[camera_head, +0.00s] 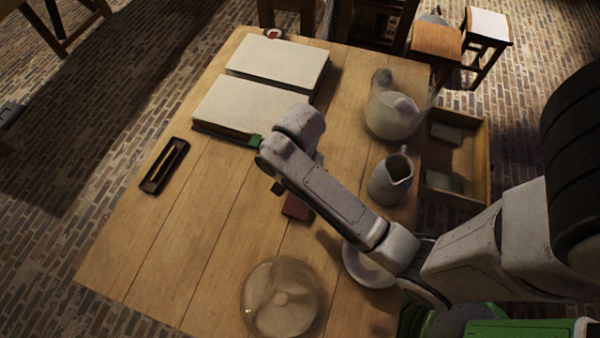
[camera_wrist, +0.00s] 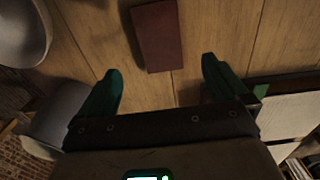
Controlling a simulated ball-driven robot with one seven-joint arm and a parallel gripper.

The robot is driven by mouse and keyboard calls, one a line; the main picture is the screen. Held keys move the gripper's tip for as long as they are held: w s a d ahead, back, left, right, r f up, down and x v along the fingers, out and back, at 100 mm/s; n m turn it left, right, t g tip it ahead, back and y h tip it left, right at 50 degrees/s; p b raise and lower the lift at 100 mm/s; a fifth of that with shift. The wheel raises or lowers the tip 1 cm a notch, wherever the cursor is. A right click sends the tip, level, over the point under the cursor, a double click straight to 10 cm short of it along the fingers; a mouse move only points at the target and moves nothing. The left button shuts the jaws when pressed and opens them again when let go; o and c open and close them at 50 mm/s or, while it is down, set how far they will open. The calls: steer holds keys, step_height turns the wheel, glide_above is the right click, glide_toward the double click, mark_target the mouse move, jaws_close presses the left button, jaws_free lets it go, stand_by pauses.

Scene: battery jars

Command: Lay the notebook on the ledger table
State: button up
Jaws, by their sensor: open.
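A small dark red notebook (camera_head: 297,207) lies flat on the large wooden table (camera_head: 215,230), partly hidden by my arm in the head view. In the wrist view the notebook (camera_wrist: 158,37) lies just beyond the fingertips, roughly in line with the gap between them. My gripper (camera_wrist: 162,68) is open and empty, with green fingers. In the head view it hangs over the middle of the table, mostly hidden by my wrist. I cannot tell its exact height above the notebook. Which table is the ledger table is not marked; the large one bears two large pale books.
The pale books (camera_head: 245,103) lie near the gripper. A dark pen tray (camera_head: 164,166) is at left. The left front table is bare.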

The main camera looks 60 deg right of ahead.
steer(key=s+a+r+n+t, duration=0.1)
steer(key=s+a+n, duration=0.3)
steer(key=s+n, duration=0.4)
steer(key=n, duration=0.7)
steer(key=shift+s+a+r, duration=0.35)
steer(key=shift+r, duration=0.05)
steer(key=shift+f, duration=0.1)
